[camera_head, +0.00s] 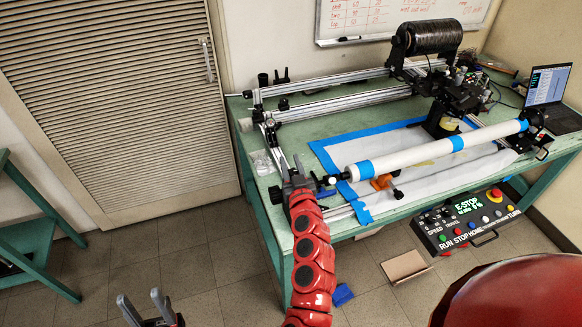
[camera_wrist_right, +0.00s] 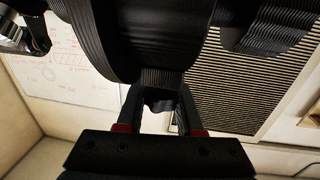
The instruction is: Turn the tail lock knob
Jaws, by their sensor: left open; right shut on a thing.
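The tail lock knob (camera_wrist_right: 161,97) shows as a small black piece between the fingers of my right gripper (camera_wrist_right: 158,112), under large ribbed black parts in the right wrist view. In the head view my right gripper (camera_head: 293,176) is at the left end of the winding machine, at the end of my red arm, and hides the knob there. It is shut on the knob. The knob's turn angle cannot be told. My left gripper (camera_head: 143,304) is open and empty, low at the left, over the floor and away from the bench.
A white mandrel tube (camera_head: 405,157) with blue tape bands lies across the green bench (camera_head: 258,197). Aluminium rails (camera_head: 345,97) run behind it. A black spool (camera_head: 430,37) and a laptop (camera_head: 548,86) stand to the right. A control box (camera_head: 468,222) is in front of the bench.

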